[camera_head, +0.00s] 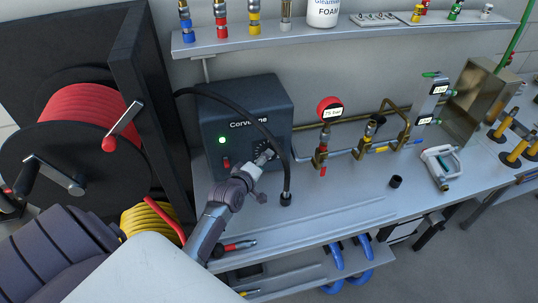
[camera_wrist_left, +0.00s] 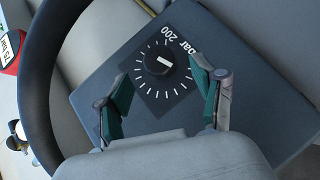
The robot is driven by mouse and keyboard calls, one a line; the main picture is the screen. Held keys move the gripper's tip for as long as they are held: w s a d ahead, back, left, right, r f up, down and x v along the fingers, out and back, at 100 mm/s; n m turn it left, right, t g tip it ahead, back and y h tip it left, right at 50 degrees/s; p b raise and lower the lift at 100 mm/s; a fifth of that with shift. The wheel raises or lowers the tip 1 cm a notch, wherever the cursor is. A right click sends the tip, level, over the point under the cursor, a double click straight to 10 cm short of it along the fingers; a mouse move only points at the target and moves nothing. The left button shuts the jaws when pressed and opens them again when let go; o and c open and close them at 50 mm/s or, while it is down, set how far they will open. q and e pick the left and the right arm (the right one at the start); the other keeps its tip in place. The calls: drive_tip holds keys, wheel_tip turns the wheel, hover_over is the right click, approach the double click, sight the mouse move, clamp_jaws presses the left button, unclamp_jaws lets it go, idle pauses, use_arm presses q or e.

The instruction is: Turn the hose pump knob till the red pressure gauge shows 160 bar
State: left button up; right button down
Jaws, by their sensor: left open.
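The dark pump box (camera_head: 240,112) stands on the bench with a green light lit on its front. Its black knob (camera_wrist_left: 158,64) sits on a dial with white tick marks and the print "bar 200". The red pressure gauge (camera_head: 329,105) reads 75 bar. My right gripper is not in view.
A black hose (camera_head: 250,113) arches over the box front near my gripper. Pipes and valves (camera_head: 361,143) run to the right. A hose reel (camera_head: 75,120) stands at left. A small black cap (camera_head: 396,181) and a white clamp-like tool (camera_head: 440,166) lie on the bench.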

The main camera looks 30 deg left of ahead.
use_arm(q)
drive_tip(key=shift+x, duration=2.2)
drive_tip(key=c, duration=1.1)
drive_tip(key=shift+r, duration=0.1)
drive_tip(key=shift+c, duration=0.2)
